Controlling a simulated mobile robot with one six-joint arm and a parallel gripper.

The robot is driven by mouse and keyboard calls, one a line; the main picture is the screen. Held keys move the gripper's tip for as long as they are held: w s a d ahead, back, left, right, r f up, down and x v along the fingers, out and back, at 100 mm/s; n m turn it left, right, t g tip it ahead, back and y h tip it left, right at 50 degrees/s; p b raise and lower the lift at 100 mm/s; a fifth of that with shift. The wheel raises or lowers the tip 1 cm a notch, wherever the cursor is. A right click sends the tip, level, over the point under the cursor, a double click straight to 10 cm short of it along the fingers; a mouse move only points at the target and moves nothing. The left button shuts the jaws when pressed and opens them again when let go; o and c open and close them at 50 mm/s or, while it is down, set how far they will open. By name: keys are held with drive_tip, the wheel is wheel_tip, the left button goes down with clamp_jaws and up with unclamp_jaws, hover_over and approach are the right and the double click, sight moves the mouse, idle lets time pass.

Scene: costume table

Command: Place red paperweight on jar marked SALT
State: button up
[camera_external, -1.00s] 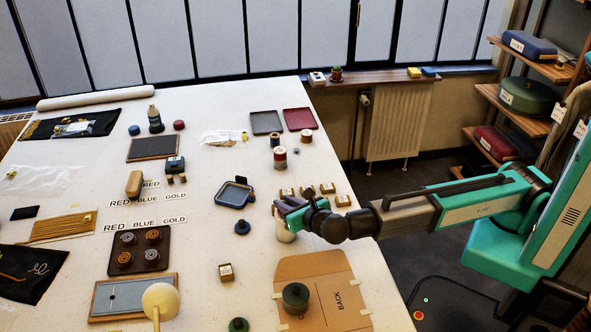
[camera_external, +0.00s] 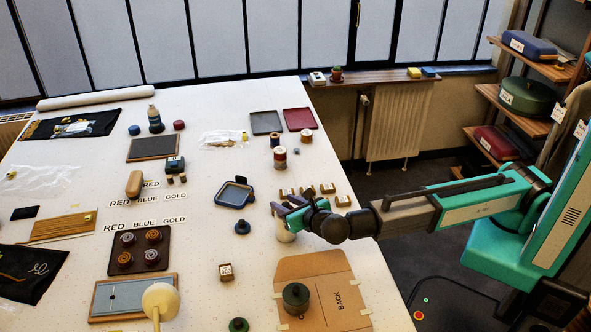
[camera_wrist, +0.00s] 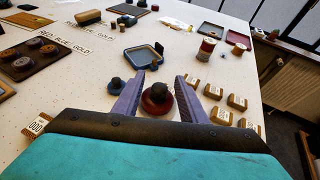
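The red paperweight (camera_wrist: 157,103), a round red disc with a dark knob, shows between my gripper's fingers in the wrist view. My gripper (camera_wrist: 149,84) is open around it, with a gap on both sides. I cannot tell which thing is the jar marked SALT, nor what the paperweight rests on.
Several small labelled blocks (camera_wrist: 214,91) stand right of my gripper. A blue knobbed piece (camera_wrist: 115,86) is close to the left finger. A blue tray (camera_wrist: 140,58) lies beyond. A dark green weight (camera_external: 295,297) sits on cardboard (camera_external: 336,284) at the front.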

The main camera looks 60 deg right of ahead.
drive_tip(key=b+v, duration=0.2)
drive_tip(key=v, duration=1)
idle(0.6)
